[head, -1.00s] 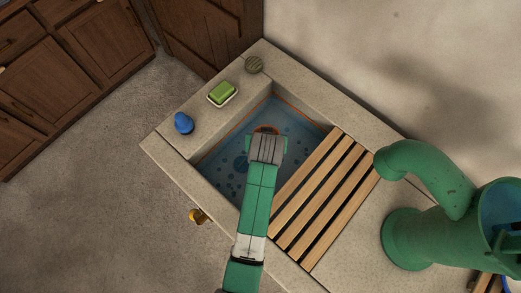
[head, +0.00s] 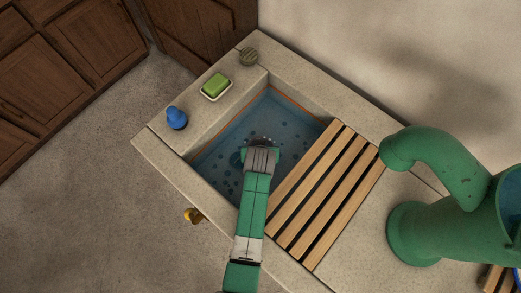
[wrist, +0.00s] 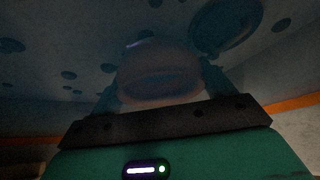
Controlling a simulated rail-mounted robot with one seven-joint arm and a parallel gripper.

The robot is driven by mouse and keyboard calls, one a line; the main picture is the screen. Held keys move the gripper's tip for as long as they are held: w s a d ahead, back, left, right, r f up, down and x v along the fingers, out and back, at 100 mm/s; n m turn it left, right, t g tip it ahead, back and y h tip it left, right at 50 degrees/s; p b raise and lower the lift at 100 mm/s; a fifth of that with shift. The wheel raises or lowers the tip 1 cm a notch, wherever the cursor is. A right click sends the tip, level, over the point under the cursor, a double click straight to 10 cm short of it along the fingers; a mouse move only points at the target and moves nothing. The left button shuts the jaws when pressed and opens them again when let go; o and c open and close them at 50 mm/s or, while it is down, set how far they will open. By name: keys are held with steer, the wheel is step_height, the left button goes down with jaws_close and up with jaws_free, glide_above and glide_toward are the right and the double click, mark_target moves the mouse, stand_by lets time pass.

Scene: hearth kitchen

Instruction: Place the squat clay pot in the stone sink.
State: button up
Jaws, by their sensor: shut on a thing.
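The stone sink (head: 161,149) is a pale block with a basin of blue water with dark spots. My gripper (head: 260,143) reaches down into the basin, near its middle, left of the wooden slats. In the wrist view the squat clay pot (wrist: 160,82) is a dim, rounded reddish-brown shape between the two fingers of my gripper (wrist: 163,85), which are shut on it. The wrist view is dark and bluish, so the pot's lower part and any contact with the basin floor cannot be told. In the head view my gripper hides nearly all of the pot.
A wooden slatted rack (head: 327,194) covers the sink's right part. A green soap bar (head: 216,84), a blue object (head: 177,117) and a round grey-green item (head: 249,57) stand on the left and back rim. A green pump (head: 432,160) rises at the right. A brass fitting (head: 192,215) juts from the front.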

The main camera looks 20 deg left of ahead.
steer(key=shift+w, duration=0.1)
steer(key=shift+f, duration=0.2)
steer(key=o, duration=1)
steer(key=p+v, duration=0.4)
steer(key=v, duration=0.8)
steer(key=shift+a+r+p, duration=0.1)
steer(key=shift+r+p, duration=0.2)
steer(key=shift+p, duration=0.1)
